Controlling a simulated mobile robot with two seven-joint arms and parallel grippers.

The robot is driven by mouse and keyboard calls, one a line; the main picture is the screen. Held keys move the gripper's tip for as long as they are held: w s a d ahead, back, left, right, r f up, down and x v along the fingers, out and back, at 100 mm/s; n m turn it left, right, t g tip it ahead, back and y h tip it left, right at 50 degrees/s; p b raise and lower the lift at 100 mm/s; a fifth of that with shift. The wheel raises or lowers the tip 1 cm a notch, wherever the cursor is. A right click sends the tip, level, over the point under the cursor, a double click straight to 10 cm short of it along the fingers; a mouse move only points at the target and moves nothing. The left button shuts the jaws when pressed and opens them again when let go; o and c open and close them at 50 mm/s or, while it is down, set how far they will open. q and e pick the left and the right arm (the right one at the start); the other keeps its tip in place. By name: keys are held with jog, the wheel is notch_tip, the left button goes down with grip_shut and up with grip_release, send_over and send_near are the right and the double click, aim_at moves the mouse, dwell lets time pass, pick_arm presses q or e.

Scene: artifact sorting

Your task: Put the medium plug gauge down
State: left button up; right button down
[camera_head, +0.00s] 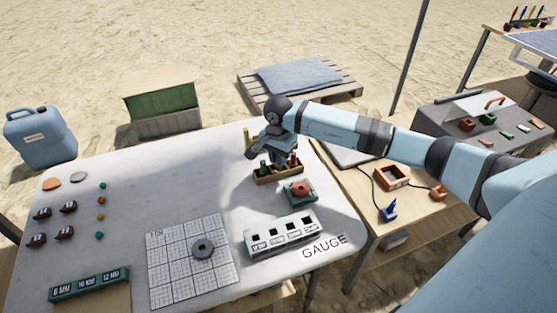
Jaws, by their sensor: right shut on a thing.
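My right gripper (278,161) reaches down over a small wooden rack (280,177) near the table's far right edge. It is shut, but its own body hides most of what it holds; the medium plug gauge cannot be made out clearly. In the rack a green-handled piece (264,168) stands left of the fingers and a red-handled piece (292,160) right of them. Whether the held thing touches the rack cannot be told. My left gripper is not in view.
In front of the rack are a red part on a teal block (300,191) and a white slotted block (281,236) beside the word GAUGE. A grid sheet (170,262) bears a grey ring (202,249). Small dark parts (68,207) lie left. The table's middle (150,185) is clear.

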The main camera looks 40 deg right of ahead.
jog(key=shift+f, duration=0.55)
jog(key=shift+f, duration=0.1)
jog(key=c, duration=1.1)
grip_release()
